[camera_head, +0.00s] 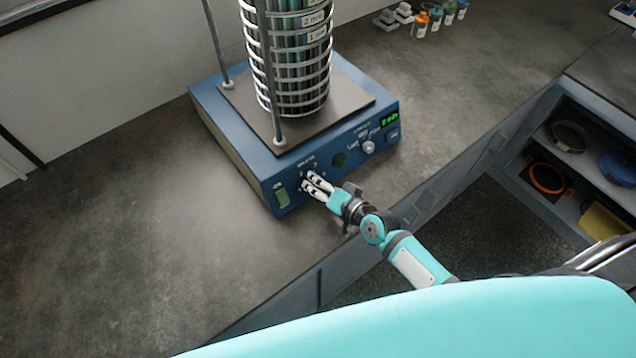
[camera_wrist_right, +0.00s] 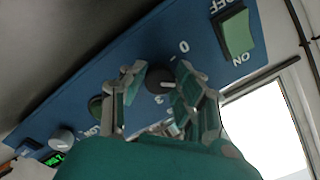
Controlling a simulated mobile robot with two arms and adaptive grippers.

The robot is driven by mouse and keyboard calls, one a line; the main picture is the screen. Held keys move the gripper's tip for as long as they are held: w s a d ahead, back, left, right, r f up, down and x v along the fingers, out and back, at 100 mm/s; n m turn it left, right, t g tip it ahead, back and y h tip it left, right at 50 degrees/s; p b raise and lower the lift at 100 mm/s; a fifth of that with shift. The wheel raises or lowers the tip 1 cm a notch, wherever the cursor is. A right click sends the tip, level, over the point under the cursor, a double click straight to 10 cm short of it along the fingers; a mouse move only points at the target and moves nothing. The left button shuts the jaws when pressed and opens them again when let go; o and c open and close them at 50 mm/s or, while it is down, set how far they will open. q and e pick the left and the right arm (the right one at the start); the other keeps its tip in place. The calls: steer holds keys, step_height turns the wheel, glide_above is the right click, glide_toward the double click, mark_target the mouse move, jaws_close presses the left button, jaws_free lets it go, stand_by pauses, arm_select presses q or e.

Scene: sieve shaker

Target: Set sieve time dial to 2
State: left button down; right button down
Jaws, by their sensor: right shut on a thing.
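The sieve shaker (camera_head: 240,130) is a blue box on the bench with a stack of sieves (camera_head: 290,60) on top. My right gripper (camera_head: 309,181) is at the left part of its front panel, shut on a black dial (camera_wrist_right: 159,79). In the right wrist view its fingers (camera_wrist_right: 161,72) stand on either side of the dial. The numbers 0 and 3 show beside the dial, and a light pointer mark is on its face. In the head view the fingers mostly hide this dial, and its label is too small to read surely. My left gripper is out of view.
A silver knob (camera_head: 368,147) and a green display (camera_head: 389,118) are farther right on the panel. A green ON/OFF switch (camera_head: 281,196) is at its left end. Small bottles (camera_head: 435,18) stand at the back. Open shelves (camera_head: 575,150) are at right. The bench left of the shaker is clear.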

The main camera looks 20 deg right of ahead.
steer(key=shift+m, duration=1.2)
steer(key=c, duration=1)
jaws_free()
steer(key=v, duration=1.2)
steer(key=shift+f, duration=0.1)
